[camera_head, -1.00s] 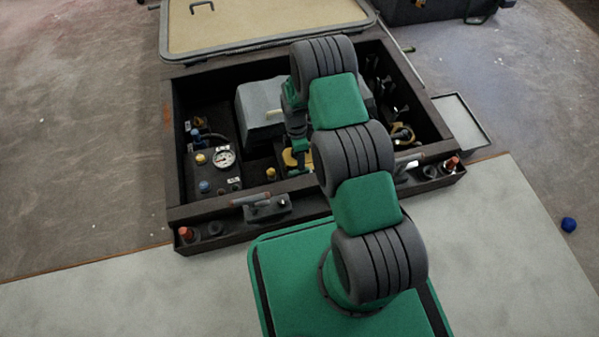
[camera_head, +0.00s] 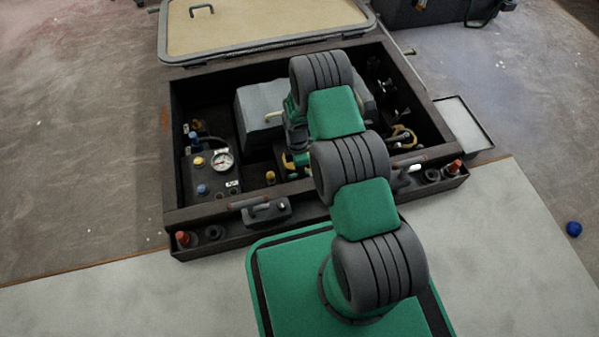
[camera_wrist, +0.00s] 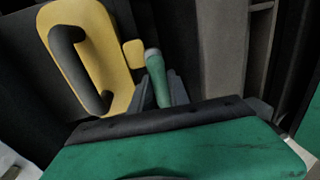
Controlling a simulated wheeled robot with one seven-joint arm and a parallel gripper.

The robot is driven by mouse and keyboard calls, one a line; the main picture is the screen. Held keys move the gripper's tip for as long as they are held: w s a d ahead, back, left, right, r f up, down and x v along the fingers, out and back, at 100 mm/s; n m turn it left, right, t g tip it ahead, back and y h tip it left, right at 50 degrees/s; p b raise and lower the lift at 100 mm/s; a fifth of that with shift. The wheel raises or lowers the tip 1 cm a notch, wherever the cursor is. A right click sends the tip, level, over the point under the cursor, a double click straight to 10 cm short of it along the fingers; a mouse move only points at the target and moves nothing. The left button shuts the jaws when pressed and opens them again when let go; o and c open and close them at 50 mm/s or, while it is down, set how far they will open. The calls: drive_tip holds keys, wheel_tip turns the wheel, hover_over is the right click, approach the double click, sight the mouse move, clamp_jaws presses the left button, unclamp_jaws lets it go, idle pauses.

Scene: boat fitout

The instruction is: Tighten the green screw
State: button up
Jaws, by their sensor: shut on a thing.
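The green screw (camera_wrist: 157,68) shows in the wrist view as a slim green rod with a paler, greyish-green end. My gripper (camera_wrist: 162,92) is shut on it, with dark fingers on both sides. The lower end of the screw is hidden behind the dark front edge of my gripper's body. In the head view my gripper is down inside the dark open box (camera_head: 173,130), largely covered by my own arm, and I cannot make out the screw there.
A yellow plate with a black handle (camera_wrist: 112,60) is close to the left of my gripper. The box also holds a grey block (camera_head: 258,112), a pressure gauge (camera_head: 222,161) and several small fittings. Dark walls are close on the right in the wrist view.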

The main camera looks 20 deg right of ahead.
clamp_jaws()
